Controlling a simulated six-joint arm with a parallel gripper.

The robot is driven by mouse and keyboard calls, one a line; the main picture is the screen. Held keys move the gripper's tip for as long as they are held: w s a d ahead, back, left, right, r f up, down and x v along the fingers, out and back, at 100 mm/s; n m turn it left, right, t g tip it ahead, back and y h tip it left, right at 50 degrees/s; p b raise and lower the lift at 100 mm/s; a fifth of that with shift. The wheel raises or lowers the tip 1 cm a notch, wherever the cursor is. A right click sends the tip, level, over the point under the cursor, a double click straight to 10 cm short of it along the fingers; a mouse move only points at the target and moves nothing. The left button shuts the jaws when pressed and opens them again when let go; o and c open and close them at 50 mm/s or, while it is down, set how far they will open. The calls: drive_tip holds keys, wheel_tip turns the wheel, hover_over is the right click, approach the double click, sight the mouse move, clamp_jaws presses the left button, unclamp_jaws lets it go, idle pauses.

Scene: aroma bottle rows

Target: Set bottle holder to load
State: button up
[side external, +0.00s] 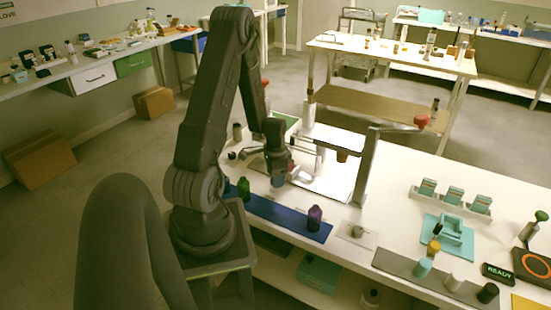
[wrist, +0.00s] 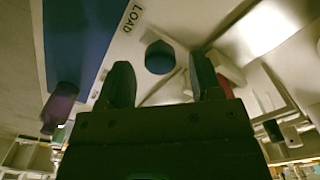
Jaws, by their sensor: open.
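My gripper (side external: 279,168) is open and points down over the white work surface behind the blue mat (side external: 275,215). In the wrist view its two dark fingers (wrist: 162,75) are spread apart with nothing seen between their tips. A dark blue, many-sided piece (wrist: 160,57), perhaps the bottle holder, shows just beyond the fingertips, beside the printed LOAD label (wrist: 132,18). I cannot tell its height from the fingers. A blue-grey part (side external: 278,181) shows under my gripper in the side view. A purple bottle (side external: 314,218) and a green bottle (side external: 244,188) stand on the blue mat.
A grey upright post (side external: 366,168) with a horizontal arm and red knob (side external: 421,121) stands right of my gripper. A turquoise stand (side external: 452,234), a grey strip (side external: 430,276) with several small caps and a READY sign (side external: 498,273) lie farther right.

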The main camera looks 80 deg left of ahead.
wheel_tip(320, 180, up, 13)
drive_tip(key=shift+f, duration=0.2)
idle(0.5)
drive_tip(key=w+d+r+t+y, duration=0.1)
drive_tip(key=w+d+r, duration=0.1)
drive_tip(key=d+r, duration=0.4)
drive_tip(key=w+d+r+t, duration=0.1)
drive_tip(key=w+d+r, duration=0.25)
drive_tip(key=d, duration=0.45)
drive_tip(key=s+d+r+t, duration=0.1)
drive_tip(key=s+d+r, duration=0.3)
drive_tip(key=d, duration=0.4)
drive_tip(key=s+d+r+t+h, duration=0.1)
drive_tip(key=s+d+r+t, duration=0.1)
drive_tip(key=d, duration=0.6)
wheel_tip(320, 180, up, 2)
drive_tip(key=shift+s+d+t, duration=0.2)
drive_tip(key=shift+s+t, duration=0.1)
drive_tip(key=shift+s, duration=0.6)
